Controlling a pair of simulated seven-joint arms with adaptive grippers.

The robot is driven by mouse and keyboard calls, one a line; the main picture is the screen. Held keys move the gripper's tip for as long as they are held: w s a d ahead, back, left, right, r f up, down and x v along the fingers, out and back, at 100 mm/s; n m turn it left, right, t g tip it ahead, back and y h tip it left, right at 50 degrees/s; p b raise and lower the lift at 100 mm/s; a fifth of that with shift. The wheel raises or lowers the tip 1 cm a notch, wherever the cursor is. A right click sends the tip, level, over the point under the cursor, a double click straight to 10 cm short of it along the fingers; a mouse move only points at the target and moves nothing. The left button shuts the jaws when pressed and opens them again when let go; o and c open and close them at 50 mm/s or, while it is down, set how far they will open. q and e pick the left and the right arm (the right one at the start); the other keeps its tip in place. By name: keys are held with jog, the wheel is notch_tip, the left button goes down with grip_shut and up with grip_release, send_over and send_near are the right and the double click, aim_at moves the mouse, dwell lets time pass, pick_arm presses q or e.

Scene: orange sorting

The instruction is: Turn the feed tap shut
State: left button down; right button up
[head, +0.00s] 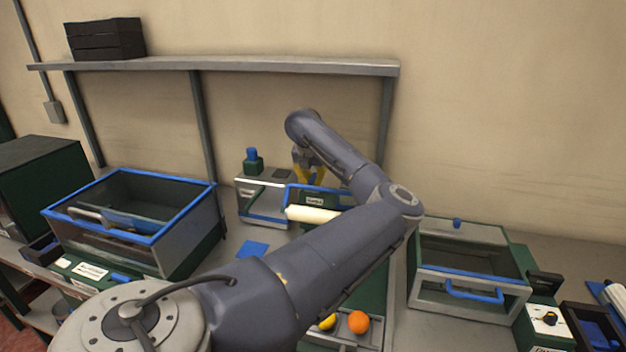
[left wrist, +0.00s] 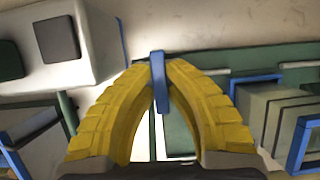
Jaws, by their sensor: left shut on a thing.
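My left gripper (head: 310,174) has yellow fingers and is at the back of the bench, beyond the cream roller, pointing down. In the left wrist view the two curved fingers close on a narrow blue bar (left wrist: 159,80), which looks like the handle of the feed tap. The bar stands between the fingertips and runs nearly straight up and down in that view. In the head view the tap is hidden by my fingers and arm, so I cannot tell how far it is turned. My right gripper does not show.
The cream roller (head: 312,214) lies in front of the gripper. A blue-rimmed bin (head: 185,232) stands left, a glass-topped box with a blue handle (head: 470,292) right. An orange (head: 358,322) lies low in the middle. A shelf (head: 230,65) runs above.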

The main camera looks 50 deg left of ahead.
pick_arm(q)
jog(key=c, duration=1.4)
grip_release()
jog(key=shift+r, duration=0.1)
jog(key=v, duration=1.1)
jog(key=shift+s+r, duration=0.15)
jog(key=shift+r, duration=0.2)
